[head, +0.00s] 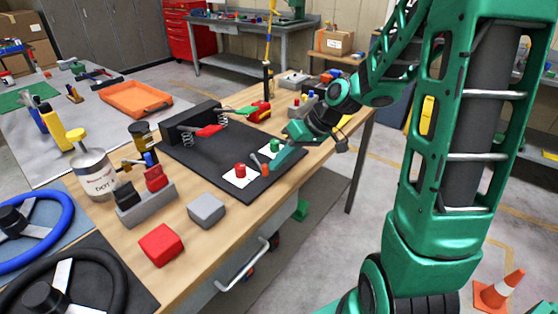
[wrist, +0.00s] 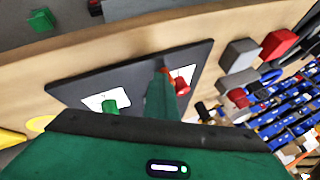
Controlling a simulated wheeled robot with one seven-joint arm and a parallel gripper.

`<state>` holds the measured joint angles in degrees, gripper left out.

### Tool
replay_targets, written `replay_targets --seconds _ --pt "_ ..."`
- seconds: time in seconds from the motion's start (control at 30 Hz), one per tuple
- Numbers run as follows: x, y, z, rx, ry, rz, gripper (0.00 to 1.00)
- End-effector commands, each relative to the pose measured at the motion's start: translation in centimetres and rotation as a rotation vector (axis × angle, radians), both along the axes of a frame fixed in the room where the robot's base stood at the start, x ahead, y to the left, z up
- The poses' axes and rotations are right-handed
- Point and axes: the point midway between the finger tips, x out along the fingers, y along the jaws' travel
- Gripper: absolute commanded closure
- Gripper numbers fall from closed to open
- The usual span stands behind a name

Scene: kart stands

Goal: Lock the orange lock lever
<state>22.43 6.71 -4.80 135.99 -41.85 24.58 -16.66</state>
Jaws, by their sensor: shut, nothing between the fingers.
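The orange lock lever (head: 265,169) is a small orange piece at the near edge of the black board (head: 205,160), between two white cards. In the wrist view the orange lever (wrist: 166,71) shows just past my fingertips, partly hidden by them. My gripper (head: 277,162) is shut and empty, reaching down close beside the lever; I cannot tell whether it touches it. My gripper also shows in the wrist view (wrist: 160,92). A red knob (head: 240,170) stands on one card and a green knob (head: 275,146) on the other, either side of the lever.
A grey block (head: 206,209) and a red block (head: 161,245) lie on the wooden bench to the left. A short grey pin (head: 256,159) stands close to the lever.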

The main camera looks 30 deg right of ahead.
Motion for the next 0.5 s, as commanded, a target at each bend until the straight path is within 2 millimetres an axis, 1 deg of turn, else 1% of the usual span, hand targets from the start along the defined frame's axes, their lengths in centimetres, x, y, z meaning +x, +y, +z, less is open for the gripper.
replay_targets --seconds 0.03,0.17,0.27,0.4,0.5 --pt "-0.6 1.2 -0.1 0.015 0.012 0.029 1.0" --pt "-0.7 0.8 -0.2 0.014 0.012 0.028 1.0" --pt "-0.7 -0.3 -0.2 0.013 0.011 0.026 1.0" --pt "-0.6 -2.7 -0.2 0.006 0.007 0.021 1.0" --pt "-1.5 -3.5 1.6 0.003 0.0 0.02 1.0"
